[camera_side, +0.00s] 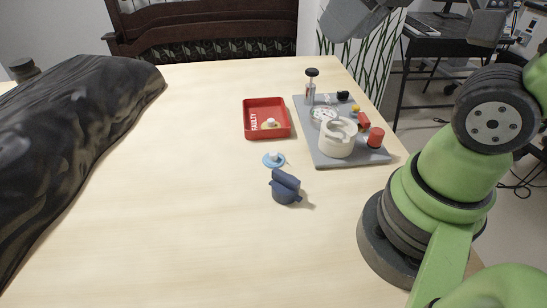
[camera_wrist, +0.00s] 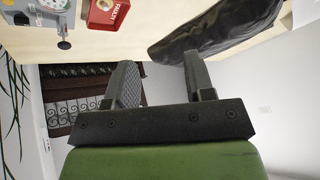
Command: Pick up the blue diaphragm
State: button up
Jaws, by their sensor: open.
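The blue diaphragm (camera_side: 274,160) is a small light-blue disc with a raised centre and a thin tab. It lies on the table in the side view, between the red tray and a dark blue knobbed part (camera_side: 285,187). It does not show in the wrist view. My gripper (camera_wrist: 158,75) is open and empty in the wrist view, with its two fingers spread apart. In the side view only part of my arm shows at the top and right, away from the diaphragm, and the fingertips are out of frame.
A red tray (camera_side: 248,130) marked FAULTY holds a small pale part. A grey board (camera_side: 325,160) carries a white cylindrical body (camera_side: 337,139), a gauge, a red cap (camera_side: 376,137) and an upright black-topped piece (camera_side: 311,85). A black draped form (camera_side: 70,150) lies at left. The front table is clear.

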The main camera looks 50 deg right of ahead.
jog(key=w+d+f+n+g+h, duration=0.15)
jog(key=w+f+n, duration=0.25)
jog(key=w+n, duration=0.45)
jog(key=n+g, duration=0.5)
jog(key=n, duration=1.4)
send_over(273, 153)
notch_tip(273, 153, down, 16)
notch_tip(273, 153, down, 4)
jog(key=shift+f, duration=0.25)
notch_tip(273, 153, down, 6)
jog(key=shift+d+r, duration=0.1)
grip_shut()
